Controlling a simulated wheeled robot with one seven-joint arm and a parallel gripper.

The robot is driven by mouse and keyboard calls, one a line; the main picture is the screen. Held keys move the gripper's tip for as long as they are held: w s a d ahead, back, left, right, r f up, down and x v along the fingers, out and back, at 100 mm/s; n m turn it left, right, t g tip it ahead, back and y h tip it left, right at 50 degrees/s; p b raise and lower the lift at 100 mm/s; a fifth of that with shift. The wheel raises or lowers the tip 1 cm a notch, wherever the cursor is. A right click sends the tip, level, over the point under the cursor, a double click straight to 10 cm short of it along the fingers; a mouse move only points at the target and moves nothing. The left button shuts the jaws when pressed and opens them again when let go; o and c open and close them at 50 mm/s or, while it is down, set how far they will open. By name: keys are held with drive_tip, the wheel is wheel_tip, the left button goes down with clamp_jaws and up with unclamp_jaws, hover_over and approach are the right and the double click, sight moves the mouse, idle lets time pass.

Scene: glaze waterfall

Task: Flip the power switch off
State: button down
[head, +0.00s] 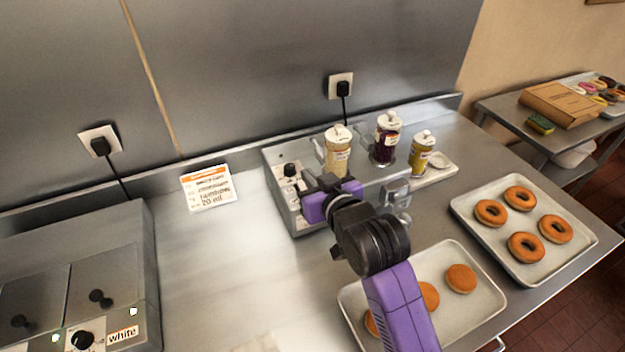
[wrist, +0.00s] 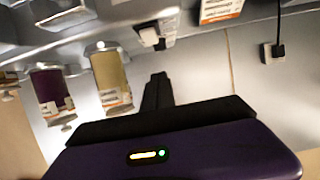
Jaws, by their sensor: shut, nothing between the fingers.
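A grey machine (head: 275,160) with a black knob (head: 289,169) stands against the back wall, with filled bottles on its right. My gripper (head: 310,183) is over the machine's front left part, its purple body hiding much of the front panel. I cannot make out the power switch with certainty. In the wrist view, which is turned upside down, my gripper's dark fingers (wrist: 158,90) are together and empty. A pale block-like part (wrist: 150,37) shows beyond the fingertips, apart from them in the picture; I cannot tell whether it is the switch.
Bottles with white lids (head: 337,150) stand close to the right of my gripper. A tray of doughnuts (head: 470,200) and a nearer tray (head: 490,308) lie right. A fryer-like unit (head: 150,270) labelled "white" stands left. A label card (head: 208,187) leans at the back. The middle counter is clear.

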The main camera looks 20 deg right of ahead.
drive_tip(key=s+b, duration=0.3)
drive_tip(key=s, duration=0.7)
drive_tip(key=shift+r, duration=0.4)
